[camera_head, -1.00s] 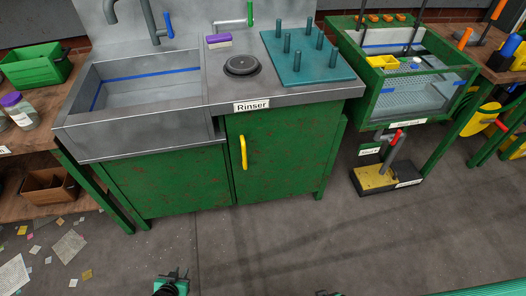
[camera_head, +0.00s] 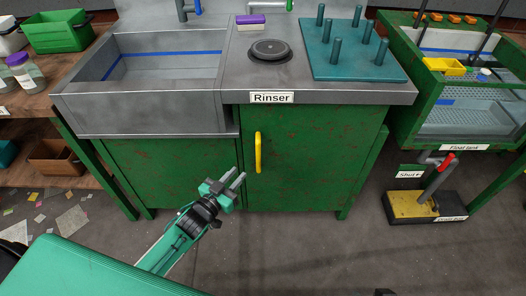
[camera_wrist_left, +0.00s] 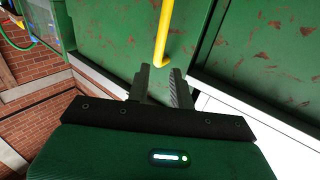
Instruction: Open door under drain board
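The green door (camera_head: 310,165) under the drain board is closed and carries a vertical yellow handle (camera_head: 258,152) near its left edge. The teal drain board (camera_head: 350,62) with upright pegs lies on the counter above it. My left gripper (camera_head: 234,178) is open and empty, just left of and below the handle, apart from it in the head view. In the left wrist view the yellow handle (camera_wrist_left: 163,35) shows just beyond the open fingers (camera_wrist_left: 160,82), with its lower end close to their tips. My right gripper does not clearly show.
A grey sink (camera_head: 165,80) is left of the rinser (camera_head: 270,50) on the counter. A floor pedal (camera_head: 420,205) stands right of the cabinet. The floor before the door is clear. A shelf with a green crate (camera_head: 58,32) stands at left.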

